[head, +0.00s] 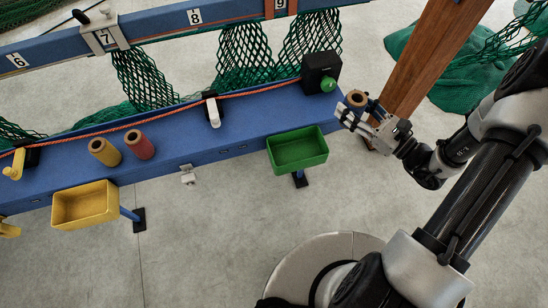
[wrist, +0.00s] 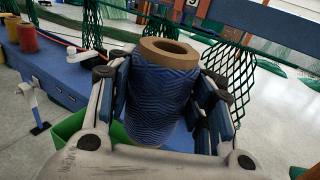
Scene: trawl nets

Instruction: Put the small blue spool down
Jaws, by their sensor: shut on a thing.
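My gripper (head: 362,118) is at the right end of the blue bench, right of the green bin. It is shut on the small blue spool (head: 357,100), of which mostly the brown core top shows in the head view. In the wrist view the blue spool (wrist: 160,98) stands nearly upright between the two fingers of my gripper (wrist: 165,110), its blue wound thread and cardboard core ring clear. The fingers hide parts of its sides. In the head view I cannot tell whether its base touches anything.
The blue bench (head: 240,117) carries a yellow spool (head: 104,152), a red spool (head: 139,145), a white lever (head: 212,110) and a black box with a green knob (head: 321,72). A green bin (head: 298,150) and yellow bin (head: 86,205) hang in front. A wooden post (head: 425,55) stands behind my gripper.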

